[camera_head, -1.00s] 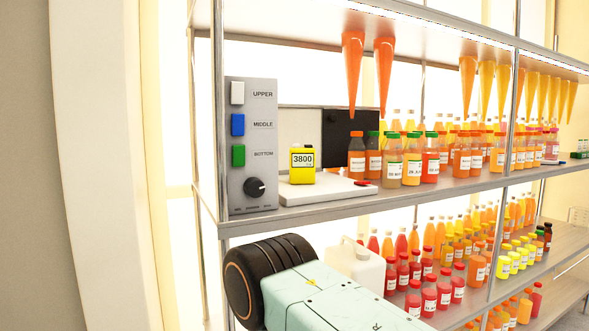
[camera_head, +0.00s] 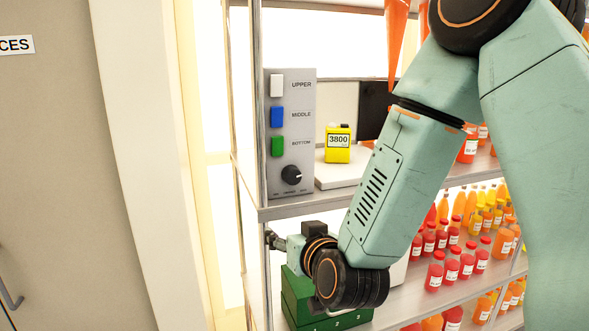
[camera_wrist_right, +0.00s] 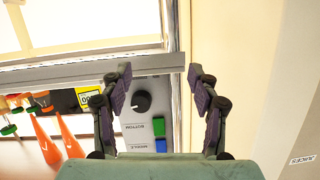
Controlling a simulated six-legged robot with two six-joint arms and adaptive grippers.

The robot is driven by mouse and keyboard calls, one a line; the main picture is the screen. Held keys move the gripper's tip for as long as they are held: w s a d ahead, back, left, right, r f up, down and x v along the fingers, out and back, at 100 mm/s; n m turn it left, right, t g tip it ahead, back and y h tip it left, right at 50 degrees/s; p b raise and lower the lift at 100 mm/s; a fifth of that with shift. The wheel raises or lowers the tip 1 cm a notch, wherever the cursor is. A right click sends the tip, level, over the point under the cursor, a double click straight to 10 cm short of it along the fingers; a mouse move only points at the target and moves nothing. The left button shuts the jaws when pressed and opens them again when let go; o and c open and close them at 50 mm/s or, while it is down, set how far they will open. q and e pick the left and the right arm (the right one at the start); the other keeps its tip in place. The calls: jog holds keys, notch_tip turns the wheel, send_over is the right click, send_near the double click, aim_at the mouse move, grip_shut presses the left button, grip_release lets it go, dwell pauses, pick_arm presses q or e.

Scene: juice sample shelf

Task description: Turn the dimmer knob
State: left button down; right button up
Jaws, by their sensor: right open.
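In the wrist view the right gripper (camera_wrist_right: 160,78) is open and empty, apart from the knob. My left gripper is in neither view.
White, blue and green (camera_head: 278,146) buttons sit above the knob. A yellow scale item (camera_head: 338,144) stands on a white base to the right. A shelf post (camera_head: 259,100) and edge border the panel.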

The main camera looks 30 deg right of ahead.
aim_at(293, 179)
jog(key=d+r+t+h, duration=0.2)
jog(key=d+r+h, duration=0.1)
jog(key=r, duration=0.4)
jog(key=x, duration=0.8)
jog(key=shift+w+r+p, duration=0.1)
jog(key=shift+r+p, duration=0.15)
jog(key=shift+p, duration=0.15)
jog(key=shift+d, duration=0.1)
jog(key=shift+c, duration=0.6)
jog(key=c, duration=1.1)
jog(key=shift+o, duration=0.2)
